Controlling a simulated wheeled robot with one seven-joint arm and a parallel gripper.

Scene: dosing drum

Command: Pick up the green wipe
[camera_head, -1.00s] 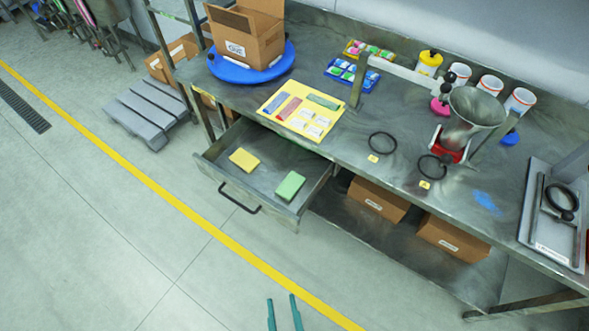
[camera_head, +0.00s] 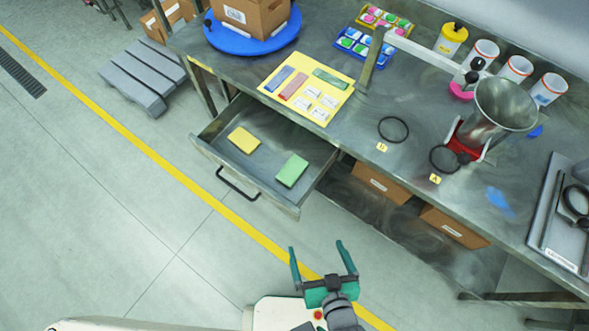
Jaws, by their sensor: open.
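The green wipe (camera_head: 292,170) lies flat in the right part of an open drawer (camera_head: 264,189) under the workbench. A yellow wipe (camera_head: 244,140) lies to its left in the same drawer, apart from it. My gripper (camera_head: 319,259), with teal fingers, is open and empty. In the picture it is below the drawer and a little right of the green wipe, over the floor side. Nothing hides the green wipe.
The drawer's front has a black handle (camera_head: 238,188). On the workbench (camera_head: 350,150) lie a yellow sheet (camera_head: 301,107) with strips and labels, black rings (camera_head: 394,129) and a metal funnel (camera_head: 503,105). Cardboard boxes (camera_head: 383,183) sit on the shelf below. The floor before the drawer is clear.

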